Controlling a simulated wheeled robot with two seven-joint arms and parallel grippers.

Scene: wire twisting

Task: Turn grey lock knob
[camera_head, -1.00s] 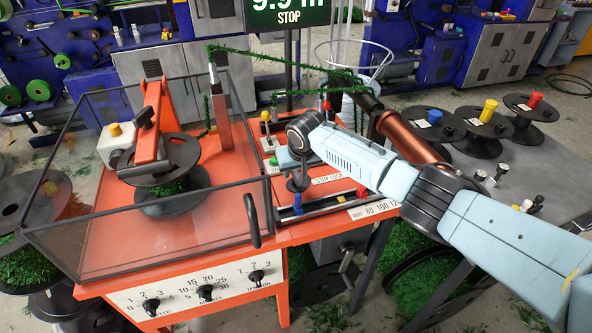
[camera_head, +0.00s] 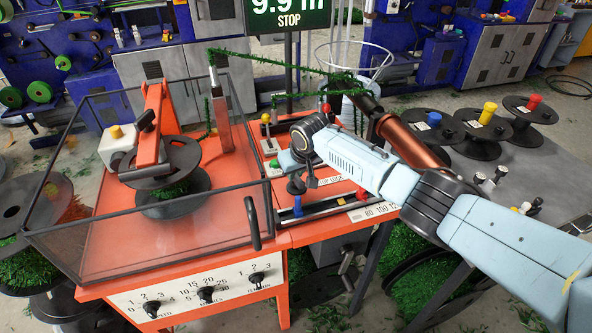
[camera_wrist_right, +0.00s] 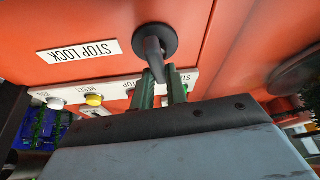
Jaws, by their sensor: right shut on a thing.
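The grey lock knob (camera_wrist_right: 154,48) shows in the right wrist view. It has a round dark base on the orange panel and a grip bar, beside the STOP LOCK label (camera_wrist_right: 82,50). My right gripper (camera_wrist_right: 162,88) has its two green fingers closed on the end of the grip bar. The label (camera_head: 330,181) is partly covered there. My left gripper is not in view.
A clear-walled guard box (camera_head: 150,245) with a black spool (camera_head: 170,192) stands at left. Red-yellow levers (camera_head: 265,118) and a blue-knobbed rail (camera_head: 298,205) are close to my wrist. A copper-coloured tube (camera_head: 410,140) lies behind my forearm. Several spools stand at right.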

